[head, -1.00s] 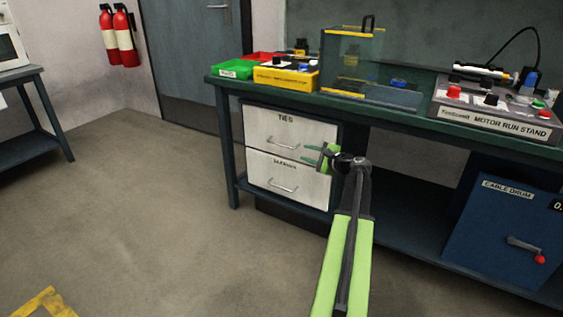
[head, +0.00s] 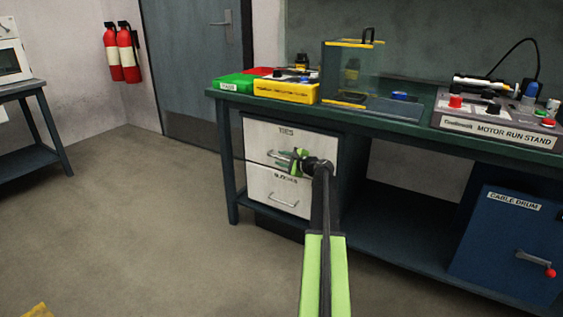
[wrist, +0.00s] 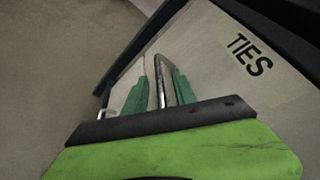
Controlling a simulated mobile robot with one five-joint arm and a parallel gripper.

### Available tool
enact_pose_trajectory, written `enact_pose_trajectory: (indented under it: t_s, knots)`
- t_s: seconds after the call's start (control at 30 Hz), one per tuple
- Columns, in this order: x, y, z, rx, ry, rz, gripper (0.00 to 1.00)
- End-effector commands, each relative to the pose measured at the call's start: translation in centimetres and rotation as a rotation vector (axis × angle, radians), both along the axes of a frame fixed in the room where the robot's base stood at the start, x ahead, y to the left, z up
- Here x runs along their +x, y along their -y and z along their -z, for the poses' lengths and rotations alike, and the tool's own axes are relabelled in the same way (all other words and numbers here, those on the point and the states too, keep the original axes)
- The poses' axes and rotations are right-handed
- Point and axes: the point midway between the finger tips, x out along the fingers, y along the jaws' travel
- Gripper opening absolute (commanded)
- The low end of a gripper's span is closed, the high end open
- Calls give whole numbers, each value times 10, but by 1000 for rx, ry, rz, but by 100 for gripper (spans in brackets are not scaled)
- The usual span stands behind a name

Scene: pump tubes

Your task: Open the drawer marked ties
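The drawer marked TIES (head: 262,137) is the upper white drawer under the workbench, and its front looks closed. It also shows in the wrist view (wrist: 215,70), with its label at upper right. Its metal bar handle (wrist: 160,88) lies between the two green fingers of my gripper (wrist: 160,90). The fingers stand apart, one on each side of the bar; I cannot tell whether either touches it. In the head view my gripper (head: 285,158) is in front of the handle and hides part of it.
A second white drawer (head: 265,190) with its own handle sits below. The workbench (head: 400,122) bears bins, a clear guard box and a motor run stand (head: 495,130). A blue cable drum cabinet (head: 505,240) stands at right.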

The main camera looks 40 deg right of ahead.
Motion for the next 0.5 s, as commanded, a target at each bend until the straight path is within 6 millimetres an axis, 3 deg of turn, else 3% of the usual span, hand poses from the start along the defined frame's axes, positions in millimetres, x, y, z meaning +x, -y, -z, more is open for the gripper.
enact_pose_trajectory:
  t_s: [0.37,0.5]
  knots:
    - [7,1,1,1,0,2,31]
    - [6,1,1,1,0,2,13]
